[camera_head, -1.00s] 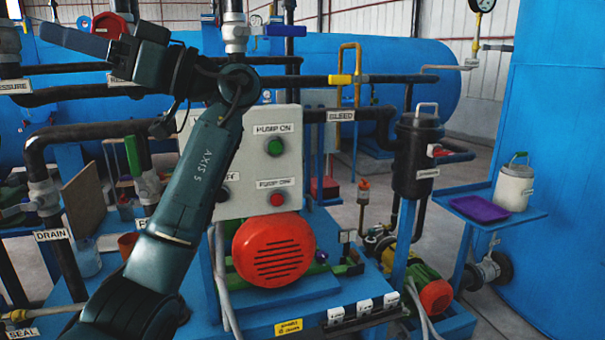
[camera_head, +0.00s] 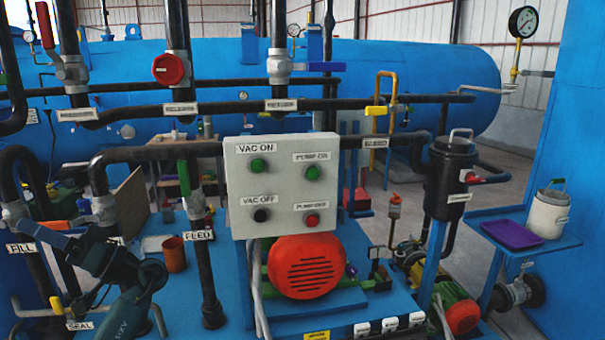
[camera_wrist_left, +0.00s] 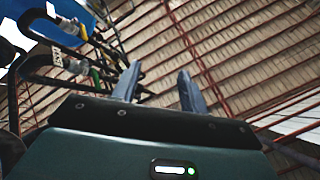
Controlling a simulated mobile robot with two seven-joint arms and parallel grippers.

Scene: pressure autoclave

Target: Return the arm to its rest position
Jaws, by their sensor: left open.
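My left arm, dark teal, is at the lower left of the head view. My left gripper (camera_head: 42,242) points left there, in front of the pipes near the FILL label. In the left wrist view the two fingers of the gripper (camera_wrist_left: 160,88) stand apart with nothing between them, against the roof. My right gripper is not in view.
Pipes with valves stand close around the left arm, including the FEED pipe (camera_head: 208,280). The control box (camera_head: 281,185) with its buttons is right of the arm, above the red motor cover (camera_head: 306,265). An orange cup (camera_head: 174,254) stands behind the arm.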

